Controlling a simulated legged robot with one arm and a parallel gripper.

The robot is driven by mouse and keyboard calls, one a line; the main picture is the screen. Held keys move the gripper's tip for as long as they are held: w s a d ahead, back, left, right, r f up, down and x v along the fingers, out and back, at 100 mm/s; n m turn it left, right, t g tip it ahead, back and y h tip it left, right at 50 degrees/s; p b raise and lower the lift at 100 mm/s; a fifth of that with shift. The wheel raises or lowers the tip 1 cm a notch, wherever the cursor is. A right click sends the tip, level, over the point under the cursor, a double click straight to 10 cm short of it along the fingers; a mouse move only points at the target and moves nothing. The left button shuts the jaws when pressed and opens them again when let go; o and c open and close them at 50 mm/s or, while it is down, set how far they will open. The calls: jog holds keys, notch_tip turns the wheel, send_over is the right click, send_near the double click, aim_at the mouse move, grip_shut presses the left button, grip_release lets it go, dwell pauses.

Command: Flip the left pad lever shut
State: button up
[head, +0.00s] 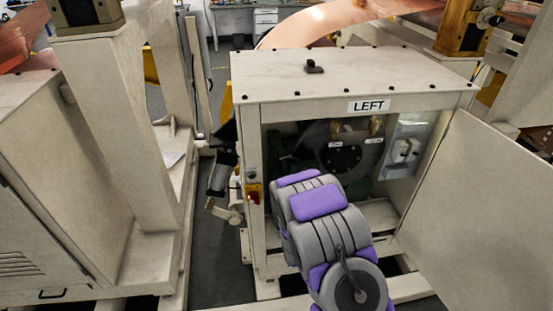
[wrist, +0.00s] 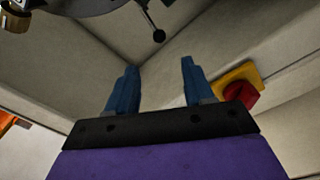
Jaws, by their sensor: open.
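The cabinet marked LEFT (head: 352,72) stands open in the head view, with a dark round unit (head: 347,157) inside. In the wrist view, a thin rod with a black ball end (wrist: 158,36) hangs from a round metal part (wrist: 75,6) at the top. It may be the pad lever; I cannot tell for sure. My gripper (wrist: 158,66) is open and empty, its two blue fingers spread below the ball and apart from it. In the head view my arm reaches to the cabinet opening and hides my gripper and part of the inside.
A red knob on a yellow plate (wrist: 240,88) is close to the right finger in the wrist view. The cabinet door (head: 485,215) is swung open to the right. A pale machine frame (head: 110,150) stands at the left, with a strip of dark floor (head: 222,265) between.

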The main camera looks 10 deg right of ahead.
aim_at(277, 161)
jog(key=shift+m+h, duration=0.5)
jog(key=shift+h, duration=0.2)
jog(key=w+b, duration=0.1)
jog(key=w, duration=0.7)
jog(key=w+b, duration=0.2)
jog(key=w, duration=0.6)
jog(key=shift+w+r, duration=0.2)
jog(key=shift+w, duration=0.1)
jog(key=shift+c, duration=0.4)
grip_shut()
